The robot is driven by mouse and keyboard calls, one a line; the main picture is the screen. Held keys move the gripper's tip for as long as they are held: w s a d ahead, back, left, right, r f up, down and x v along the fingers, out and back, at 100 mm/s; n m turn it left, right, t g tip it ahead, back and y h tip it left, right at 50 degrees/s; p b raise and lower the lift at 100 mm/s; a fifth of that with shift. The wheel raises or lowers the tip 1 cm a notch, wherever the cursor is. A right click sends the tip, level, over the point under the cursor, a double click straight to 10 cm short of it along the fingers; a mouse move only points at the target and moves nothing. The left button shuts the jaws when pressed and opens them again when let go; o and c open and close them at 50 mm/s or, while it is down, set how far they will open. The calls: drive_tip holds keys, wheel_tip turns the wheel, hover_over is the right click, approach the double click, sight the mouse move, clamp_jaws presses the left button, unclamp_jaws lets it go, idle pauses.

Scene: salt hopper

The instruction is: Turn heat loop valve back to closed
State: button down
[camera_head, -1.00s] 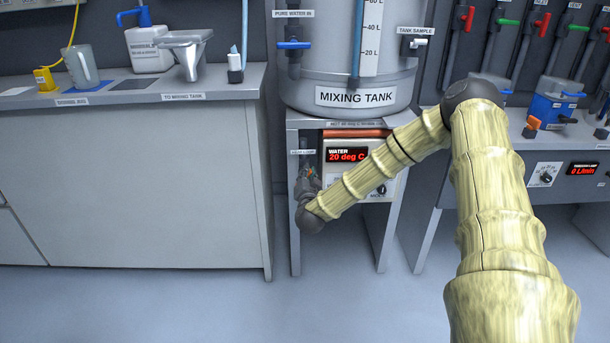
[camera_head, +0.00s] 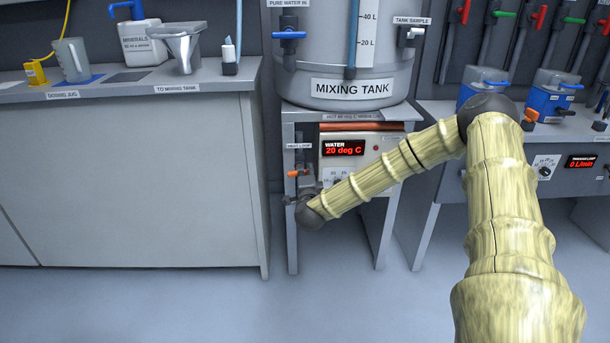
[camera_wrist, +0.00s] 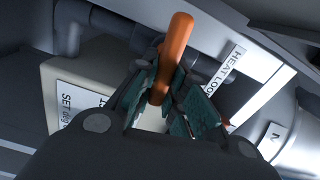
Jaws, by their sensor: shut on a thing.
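The heat loop valve has an orange lever handle (camera_head: 299,173), under the heat loop label (camera_head: 299,146) on the stand below the mixing tank. In the head view the handle lies roughly level. In the wrist view the orange handle (camera_wrist: 177,45) rises between my fingers and crosses the grey pipe (camera_wrist: 125,28) behind it. My gripper (camera_wrist: 167,92) is shut on the handle, with teal finger pads on both sides of it. In the head view my gripper is small, just below the handle and partly hidden by my wrist.
The heater box with the red display (camera_head: 343,149) reading 20 deg C is right of the valve, partly behind my forearm. The mixing tank (camera_head: 350,60) stands above. The stand's left leg (camera_head: 291,245) is close to my wrist. The side counter (camera_head: 130,190) is left.

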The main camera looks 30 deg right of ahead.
drive_tip(key=shift+f+m, duration=0.2)
drive_tip(key=shift+m, duration=0.4)
drive_tip(key=c, duration=1.4)
unclamp_jaws()
drive_tip(key=shift+d, duration=0.1)
drive_tip(key=shift+c, duration=0.2)
drive_tip(key=shift+s+a, duration=0.35)
drive_tip(key=shift+s, duration=0.05)
drive_tip(key=v, duration=1.1)
drive_tip(key=shift+a+f, duration=0.1)
drive_tip(key=shift+a, duration=0.05)
